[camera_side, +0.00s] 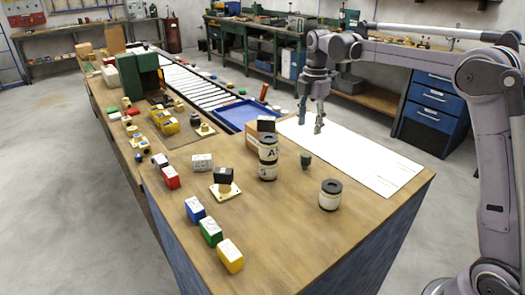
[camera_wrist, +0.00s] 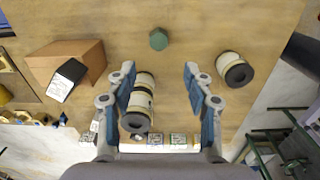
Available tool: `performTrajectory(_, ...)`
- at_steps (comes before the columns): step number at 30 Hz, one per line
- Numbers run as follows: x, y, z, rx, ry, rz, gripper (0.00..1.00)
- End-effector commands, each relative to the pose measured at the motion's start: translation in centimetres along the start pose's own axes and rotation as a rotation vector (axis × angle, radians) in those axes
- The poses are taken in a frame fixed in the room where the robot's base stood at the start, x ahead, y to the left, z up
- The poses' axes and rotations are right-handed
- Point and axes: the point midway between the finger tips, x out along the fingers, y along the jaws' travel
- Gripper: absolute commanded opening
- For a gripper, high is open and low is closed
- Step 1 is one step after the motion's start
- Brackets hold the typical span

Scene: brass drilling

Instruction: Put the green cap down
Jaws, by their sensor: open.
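The small dark green cap (camera_side: 306,159) stands on the wooden bench top, between the tall cream and black canister stack and a single short canister. In the wrist view the green cap (camera_wrist: 158,39) lies clear on the wood, beyond the fingertips, with nothing touching it. My gripper (camera_side: 311,123) is open and empty above the bench, behind the cap and over the white sheet side.
The canister stack (camera_side: 268,160) and the short canister (camera_side: 330,196) flank the cap. A cardboard box (camera_wrist: 75,68) carries a black and white block. A white sheet (camera_side: 360,160), a blue tray (camera_side: 236,113) and several coloured blocks lie around. The front right bench corner is clear.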

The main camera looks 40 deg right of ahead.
Motion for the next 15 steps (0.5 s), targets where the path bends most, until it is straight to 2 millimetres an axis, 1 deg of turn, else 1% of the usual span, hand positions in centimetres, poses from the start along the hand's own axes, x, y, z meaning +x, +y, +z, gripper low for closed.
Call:
performTrajectory(5,-1.6,-2.8,-1.7,0.182,-0.002,0.073,0.52)
performTrajectory(9,-2.6,-6.0,-3.3,0.391,0.016,0.158,0.52)
performTrajectory(12,-2.9,-8.4,-4.3,0.539,0.043,0.216,0.52)
performTrajectory(15,-2.8,-10.9,-5.3,0.688,0.081,0.27,0.52)
